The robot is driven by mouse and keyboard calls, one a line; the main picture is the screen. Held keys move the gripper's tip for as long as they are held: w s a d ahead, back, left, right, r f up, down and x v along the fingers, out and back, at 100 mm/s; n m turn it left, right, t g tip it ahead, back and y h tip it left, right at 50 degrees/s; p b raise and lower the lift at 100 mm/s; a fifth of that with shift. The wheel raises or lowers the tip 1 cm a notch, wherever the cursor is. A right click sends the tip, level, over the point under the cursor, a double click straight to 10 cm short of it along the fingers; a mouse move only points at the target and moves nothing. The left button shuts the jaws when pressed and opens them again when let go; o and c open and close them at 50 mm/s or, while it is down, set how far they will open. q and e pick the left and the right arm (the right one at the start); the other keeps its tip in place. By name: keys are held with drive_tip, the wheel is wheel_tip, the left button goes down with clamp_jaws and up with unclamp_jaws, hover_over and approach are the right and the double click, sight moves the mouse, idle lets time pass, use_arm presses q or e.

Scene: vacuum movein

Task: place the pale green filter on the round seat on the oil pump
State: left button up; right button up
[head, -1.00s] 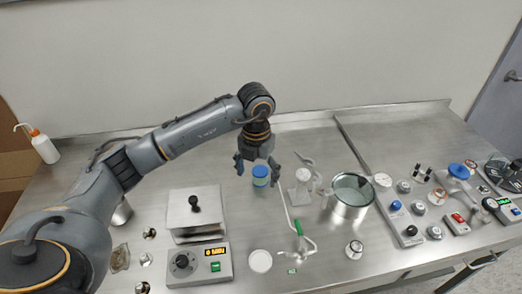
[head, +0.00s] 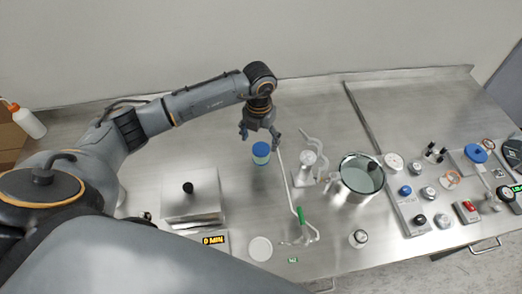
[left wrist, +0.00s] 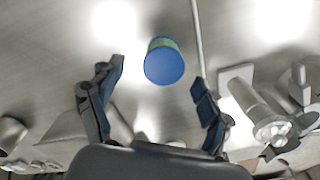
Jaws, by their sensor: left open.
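A short cylinder with a blue top and a pale green side (head: 261,153), which looks like the filter, stands upright on the steel bench. It also shows in the left wrist view (left wrist: 164,65), its blue top facing the camera. My left gripper (head: 260,137) is open and empty, its fingers just behind and above the cylinder in the head view. In the left wrist view my left gripper (left wrist: 159,76) has its two fingers apart, one on each side of the cylinder, touching neither side. I cannot tell for sure which unit is the oil pump. My right gripper is out of view.
A white stand (head: 304,166) and a green-gripped rod (head: 299,215) are right of the cylinder. A glass vessel (head: 361,175) stands further right, then several small knobs and a blue disc (head: 476,152). A metal box (head: 192,200) with a black knob is front left.

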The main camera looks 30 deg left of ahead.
sight(261, 149)
use_arm(q)
drive_tip(key=shift+s+d+f+p, duration=0.1)
drive_tip(key=shift+d+f+p, duration=0.05)
drive_tip(key=shift+f+p, duration=0.45)
drive_tip(key=shift+s+d+f+p, duration=0.1)
drive_tip(key=shift+d+f+p, duration=0.05)
drive_tip(key=shift+f+p, duration=0.45)
wheel_tip(261, 149, down, 2)
drive_tip(key=shift+f, duration=0.15)
drive_tip(key=shift+w+f, duration=0.1)
drive_tip(key=shift+f, duration=0.35)
drive_tip(key=c, duration=1.4)
drive_tip(key=shift+o, duration=0.2)
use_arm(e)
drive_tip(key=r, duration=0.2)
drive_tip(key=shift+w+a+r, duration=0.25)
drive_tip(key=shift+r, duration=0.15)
use_arm(q)
drive_tip(key=shift+r, duration=0.1)
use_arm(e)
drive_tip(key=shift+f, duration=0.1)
